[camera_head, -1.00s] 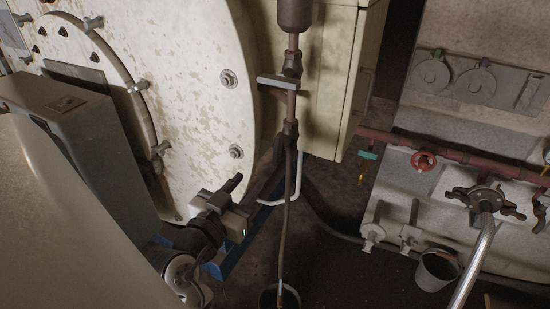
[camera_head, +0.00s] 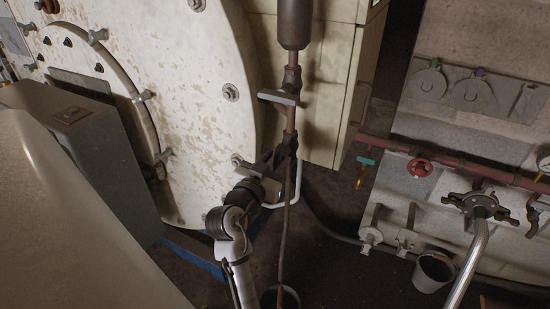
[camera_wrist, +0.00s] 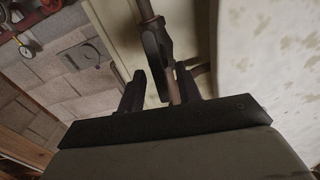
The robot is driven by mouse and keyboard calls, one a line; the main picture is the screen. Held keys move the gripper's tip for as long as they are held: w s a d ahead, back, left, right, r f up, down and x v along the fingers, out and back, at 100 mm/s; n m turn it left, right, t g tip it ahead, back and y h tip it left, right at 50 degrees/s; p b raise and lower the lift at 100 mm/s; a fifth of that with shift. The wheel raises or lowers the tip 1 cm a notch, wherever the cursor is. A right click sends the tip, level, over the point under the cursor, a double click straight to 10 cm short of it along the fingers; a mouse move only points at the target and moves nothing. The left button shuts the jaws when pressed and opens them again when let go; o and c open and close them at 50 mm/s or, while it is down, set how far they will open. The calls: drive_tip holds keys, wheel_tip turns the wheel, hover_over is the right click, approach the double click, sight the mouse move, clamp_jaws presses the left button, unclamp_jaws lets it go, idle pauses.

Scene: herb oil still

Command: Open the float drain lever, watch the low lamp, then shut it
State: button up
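A brown drain pipe (camera_head: 291,118) hangs below a dark cylinder (camera_head: 295,22), beside the large cream drum. A grey flat handle (camera_head: 279,98) sits across its upper part. A dark fitting (camera_head: 290,140) sits lower down; a dark, lever-like piece (camera_wrist: 154,60) shows there in the wrist view. I cannot tell for sure which is the float drain lever. My gripper (camera_wrist: 160,88) is open at the lower fitting, its two dark fingers on either side of the dark piece and pipe. Whether they touch is unclear. I cannot make out a low lamp.
A dark bucket (camera_head: 281,297) stands under the pipe. The cream drum (camera_head: 190,100) is close on the left and a cream cabinet (camera_head: 335,85) behind. A red pipe with a red handwheel (camera_head: 419,167) and another bucket (camera_head: 435,270) are at right.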

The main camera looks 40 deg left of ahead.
drive_tip(key=shift+w, duration=0.1)
clamp_jaws()
